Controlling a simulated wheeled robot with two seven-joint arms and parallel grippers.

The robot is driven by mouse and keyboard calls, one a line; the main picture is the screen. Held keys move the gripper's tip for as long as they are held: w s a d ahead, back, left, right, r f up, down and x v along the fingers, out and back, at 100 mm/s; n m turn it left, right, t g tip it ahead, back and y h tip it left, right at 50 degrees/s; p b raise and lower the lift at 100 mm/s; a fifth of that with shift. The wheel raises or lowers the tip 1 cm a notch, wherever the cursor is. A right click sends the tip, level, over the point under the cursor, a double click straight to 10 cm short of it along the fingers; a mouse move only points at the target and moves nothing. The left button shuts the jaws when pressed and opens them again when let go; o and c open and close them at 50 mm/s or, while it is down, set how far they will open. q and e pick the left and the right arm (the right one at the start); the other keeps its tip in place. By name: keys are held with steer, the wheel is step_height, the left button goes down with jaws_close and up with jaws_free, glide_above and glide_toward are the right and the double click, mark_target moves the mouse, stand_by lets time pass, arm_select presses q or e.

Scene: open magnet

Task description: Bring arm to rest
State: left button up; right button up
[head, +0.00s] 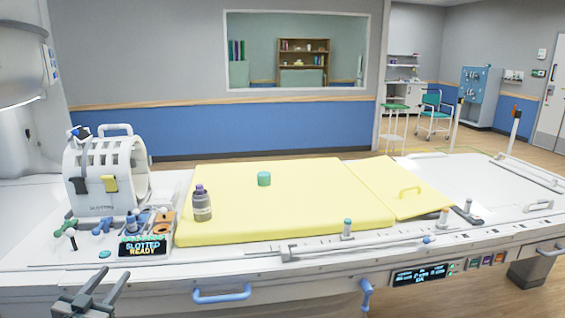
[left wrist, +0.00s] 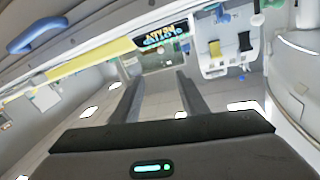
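My left gripper (head: 91,291) is at the bottom left of the head view, in front of the near edge of the white table (head: 300,255). Its two dark fingers are spread apart with nothing between them. In the left wrist view the fingers (left wrist: 157,95) also stand apart and empty, and the table with its blue handle shows beyond them, tilted. My right gripper is not in either view.
A white head coil (head: 107,172) stands on the table's left, by a small display reading "SLOTTED READY" (head: 143,248). A blue handle (head: 222,294) juts from the front.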

arm_select(q)
steer(key=s+d+f+g, duration=0.2)
steer(key=s+d+f, duration=0.2)
steer(key=f, duration=1)
steer(key=s+d+f+n+g, duration=0.1)
steer(key=s+d+f+g, duration=0.25)
steer(key=f, duration=1.05)
steer(key=s+d+f+g, duration=0.25)
steer(key=s+f, duration=0.25)
steer(key=f, duration=0.8)
steer(key=s+d+f+g, duration=0.1)
steer(key=s+d+f, duration=0.5)
steer(key=s+f, duration=0.2)
steer(key=s+d+f+m+g+h, duration=0.1)
steer(key=s+d+f+g, duration=0.1)
steer(key=s+d+f, duration=0.5)
steer(key=s+d+f+g+h, duration=0.1)
steer(key=s+d+f, duration=0.5)
steer(key=s, duration=1.1)
step_height(320, 180, down, 3)
steer(key=shift+d+r+m+g, duration=0.2)
steer(key=shift+d+m+g, duration=0.15)
steer(key=shift+m+g, duration=0.05)
